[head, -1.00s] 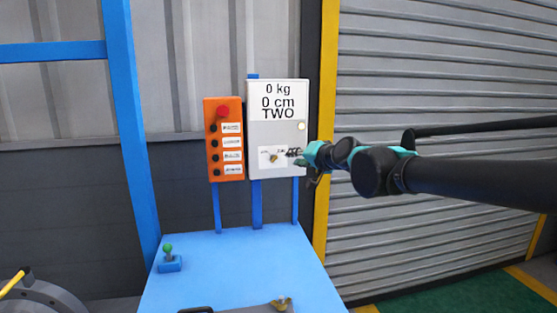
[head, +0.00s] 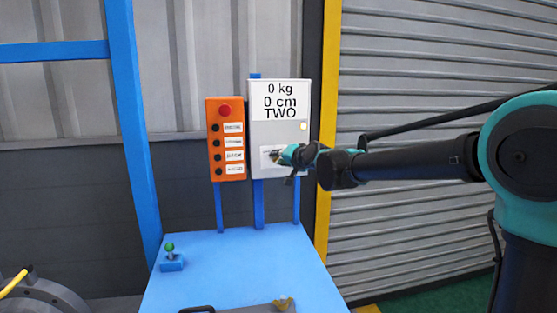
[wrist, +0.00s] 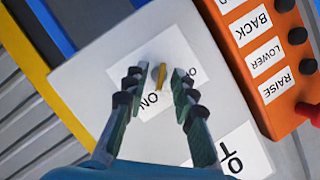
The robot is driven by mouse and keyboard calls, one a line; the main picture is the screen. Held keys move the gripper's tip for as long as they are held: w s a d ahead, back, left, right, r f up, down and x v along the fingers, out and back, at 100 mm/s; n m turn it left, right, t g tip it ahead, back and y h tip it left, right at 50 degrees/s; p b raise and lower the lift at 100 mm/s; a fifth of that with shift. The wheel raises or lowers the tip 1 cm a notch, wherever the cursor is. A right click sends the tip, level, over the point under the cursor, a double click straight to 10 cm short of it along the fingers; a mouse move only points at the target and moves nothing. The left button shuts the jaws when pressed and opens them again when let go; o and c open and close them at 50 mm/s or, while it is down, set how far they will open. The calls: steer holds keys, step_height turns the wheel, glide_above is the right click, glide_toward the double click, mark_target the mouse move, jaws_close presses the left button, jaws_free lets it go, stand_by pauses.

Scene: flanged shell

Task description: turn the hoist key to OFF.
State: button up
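The hoist key is a small brass key on a white label plate, seen in the wrist view (wrist: 160,65). Its lower end in that view points toward the word ON; the other word, on its right, is partly hidden by a finger. My gripper (wrist: 160,76) is open, with one finger on each side of the key and a gap showing on both sides. In the head view, my gripper (head: 277,156) is at the label plate on the grey control box (head: 292,143) and hides the key. The box display reads 0 kg, 0 cm, TWO.
An orange button box (head: 213,172) with a red knob (head: 225,110) stands just left of the grey box. A blue table (head: 240,262) below carries a green-topped joystick (head: 170,258). A yellow post (head: 327,130) and a shutter (head: 430,60) are at right.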

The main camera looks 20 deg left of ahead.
jaws_close()
stand_by(0.6)
steer(key=shift+s+a+n+t+h, duration=0.15)
steer(key=shift+n+t+h, duration=0.8)
steer(key=shift+n, duration=1.05)
steer(key=shift+s+a+n+t+h, duration=0.15)
steer(key=shift+n+t+h, duration=0.3)
steer(key=shift+n+h, duration=1.25)
steer(key=shift+a+n+t+h, duration=0.2)
steer(key=shift+n+t+h, duration=0.6)
steer(key=shift+n, duration=1.5)
